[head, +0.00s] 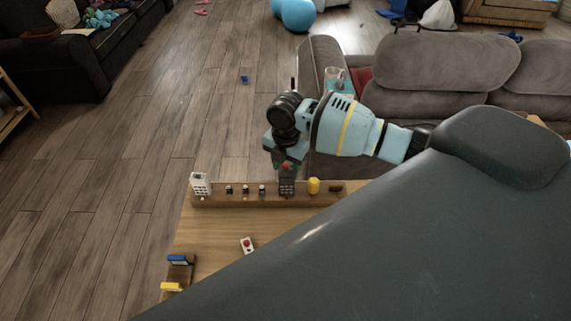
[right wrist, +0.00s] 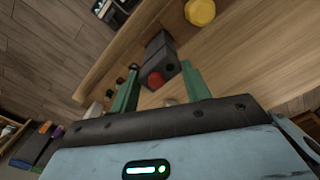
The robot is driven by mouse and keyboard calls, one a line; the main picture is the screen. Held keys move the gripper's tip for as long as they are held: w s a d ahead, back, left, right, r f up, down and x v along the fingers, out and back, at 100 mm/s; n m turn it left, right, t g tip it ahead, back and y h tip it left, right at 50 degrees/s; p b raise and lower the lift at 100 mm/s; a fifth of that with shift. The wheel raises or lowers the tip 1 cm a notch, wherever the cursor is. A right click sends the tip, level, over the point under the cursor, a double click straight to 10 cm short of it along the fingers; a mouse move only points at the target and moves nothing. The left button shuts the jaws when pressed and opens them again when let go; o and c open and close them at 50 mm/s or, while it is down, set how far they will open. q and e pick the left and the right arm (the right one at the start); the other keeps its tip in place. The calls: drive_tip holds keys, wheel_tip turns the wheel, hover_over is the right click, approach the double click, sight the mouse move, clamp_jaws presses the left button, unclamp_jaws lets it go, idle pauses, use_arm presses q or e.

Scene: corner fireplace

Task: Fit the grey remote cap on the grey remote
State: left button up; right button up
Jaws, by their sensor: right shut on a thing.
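My right gripper (head: 286,160) reaches in from the right above the wooden rack. It is shut on the grey remote cap (head: 285,169), a small dark grey block with a red button. The cap also shows between the green fingers in the right wrist view (right wrist: 164,71). The grey remote (head: 287,187) stands upright in the rack directly below the cap, its small buttons facing the head camera. In the right wrist view the remote (right wrist: 157,44) lies just beyond the cap, in line with it. I cannot tell whether they are fully seated or only close. My left gripper is not in view.
The rack (head: 218,202) spans the table's (head: 212,232) far edge. It holds a white remote (head: 200,184), several small dark pieces and a yellow cylinder (head: 313,185). A white piece with a red button (head: 247,245) lies on the table. A grey sofa (head: 434,68) stands behind.

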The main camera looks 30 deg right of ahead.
drive_tip(key=shift+f, duration=0.5)
drive_tip(key=o, duration=0.9)
drive_tip(key=shift+o, duration=0.2)
drive_tip(key=shift+r, duration=3.95)
